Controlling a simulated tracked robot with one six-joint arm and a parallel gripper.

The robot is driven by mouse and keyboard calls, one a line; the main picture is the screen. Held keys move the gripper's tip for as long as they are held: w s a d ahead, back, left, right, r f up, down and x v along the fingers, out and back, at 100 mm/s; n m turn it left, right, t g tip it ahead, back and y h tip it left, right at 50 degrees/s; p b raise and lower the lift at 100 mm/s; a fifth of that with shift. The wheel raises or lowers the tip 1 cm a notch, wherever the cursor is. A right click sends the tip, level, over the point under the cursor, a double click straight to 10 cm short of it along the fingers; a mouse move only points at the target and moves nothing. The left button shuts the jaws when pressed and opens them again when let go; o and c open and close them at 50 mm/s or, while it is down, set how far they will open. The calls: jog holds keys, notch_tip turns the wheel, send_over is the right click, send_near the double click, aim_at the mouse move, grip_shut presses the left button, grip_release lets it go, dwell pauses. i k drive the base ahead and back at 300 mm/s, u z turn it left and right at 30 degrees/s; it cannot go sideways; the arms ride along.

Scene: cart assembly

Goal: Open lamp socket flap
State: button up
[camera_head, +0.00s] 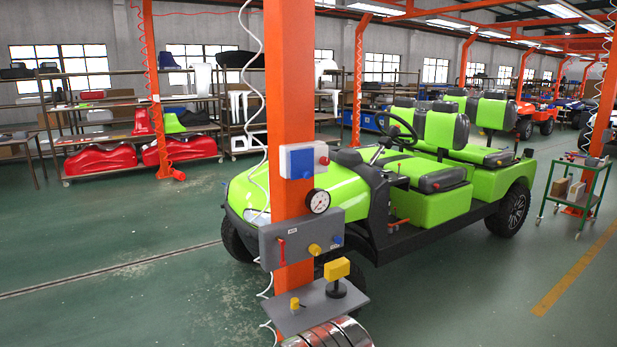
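The lime green cart (345,187) stands behind an orange pillar (289,100) that hides part of its front. A pale headlamp area (257,216) shows on the cart's front, just left of the pillar. I cannot make out a lamp socket flap for certain, so I cannot tell whether it is open or shut. The pillar carries a blue and white box (301,160) with a red knob, a round gauge (318,201), and a grey box (330,229) with a red lever and yellow and blue knobs.
A grey shelf (318,312) on the pillar holds a yellow block (336,268) on a black stand and a small yellow piece (295,303). A green trolley (577,195) stands at the right. Racks (120,133) line the back left. The green floor (130,270) at left is clear.

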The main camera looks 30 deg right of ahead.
aim_at(302, 160)
jog(key=i, duration=0.95)
